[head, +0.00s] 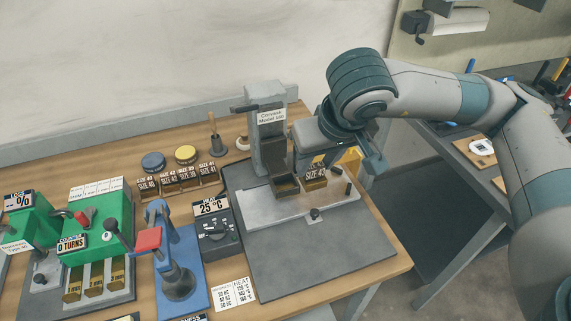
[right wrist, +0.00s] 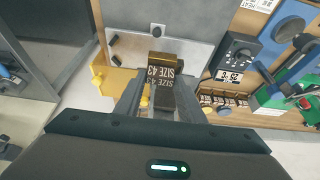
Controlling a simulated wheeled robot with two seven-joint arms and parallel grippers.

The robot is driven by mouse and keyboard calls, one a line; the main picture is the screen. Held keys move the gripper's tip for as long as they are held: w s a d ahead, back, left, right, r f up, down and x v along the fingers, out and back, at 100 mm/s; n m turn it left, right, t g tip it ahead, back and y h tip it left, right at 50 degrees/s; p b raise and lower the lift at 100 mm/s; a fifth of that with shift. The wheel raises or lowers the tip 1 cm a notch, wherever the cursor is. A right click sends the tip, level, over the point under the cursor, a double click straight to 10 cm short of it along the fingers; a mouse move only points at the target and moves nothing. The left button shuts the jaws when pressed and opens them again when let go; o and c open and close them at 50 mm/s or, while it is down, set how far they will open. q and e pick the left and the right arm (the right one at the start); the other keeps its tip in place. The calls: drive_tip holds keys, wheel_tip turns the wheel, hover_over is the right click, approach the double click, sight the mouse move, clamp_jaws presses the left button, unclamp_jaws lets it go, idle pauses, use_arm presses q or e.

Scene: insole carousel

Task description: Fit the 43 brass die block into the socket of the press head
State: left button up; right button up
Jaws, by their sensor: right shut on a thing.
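The 43 brass die block (head: 316,176) has a dark face marked SIZE 43. It also shows between my fingers in the right wrist view (right wrist: 160,73). My right gripper (right wrist: 158,88) is shut on it. The press (head: 268,135) is a grey column with a label. A dark, open-topped box shape (head: 286,187), perhaps the socket, lies just left of the block on the light plate. I cannot tell whether block and box touch. My left gripper is not in view.
A row of dark size-marked blocks (head: 180,182) stands at the back, left of the press. A temperature box (head: 214,232), a blue hand-lever device (head: 178,270) and green machines (head: 100,215) stand to the left. The grey mat (head: 310,260) in front is clear.

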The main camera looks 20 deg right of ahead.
drive_tip(key=shift+w+a+f+p, duration=0.15)
drive_tip(key=shift+w+a+f, duration=0.1)
drive_tip(key=shift+w, duration=0.2)
drive_tip(key=shift+w+a+f+p, duration=0.15)
drive_tip(key=shift+w+f, duration=0.05)
drive_tip(key=shift+w, duration=0.25)
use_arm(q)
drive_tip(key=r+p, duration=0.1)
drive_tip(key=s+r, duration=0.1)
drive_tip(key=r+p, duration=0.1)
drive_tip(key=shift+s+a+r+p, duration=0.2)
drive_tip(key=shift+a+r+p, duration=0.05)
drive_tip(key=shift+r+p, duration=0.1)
use_arm(e)
drive_tip(key=w+a+f, duration=0.2)
drive_tip(key=w+f, duration=0.2)
drive_tip(key=w, duration=0.2)
drive_tip(key=shift+w+a+f, duration=0.3)
drive_tip(key=shift+w+a, duration=0.05)
drive_tip(key=shift+a, duration=0.05)
wheel_tip(320, 180, down, 4)
drive_tip(key=shift+r+p, duration=0.25)
drive_tip(key=shift+p, duration=0.9)
drive_tip(key=shift+f, duration=0.2)
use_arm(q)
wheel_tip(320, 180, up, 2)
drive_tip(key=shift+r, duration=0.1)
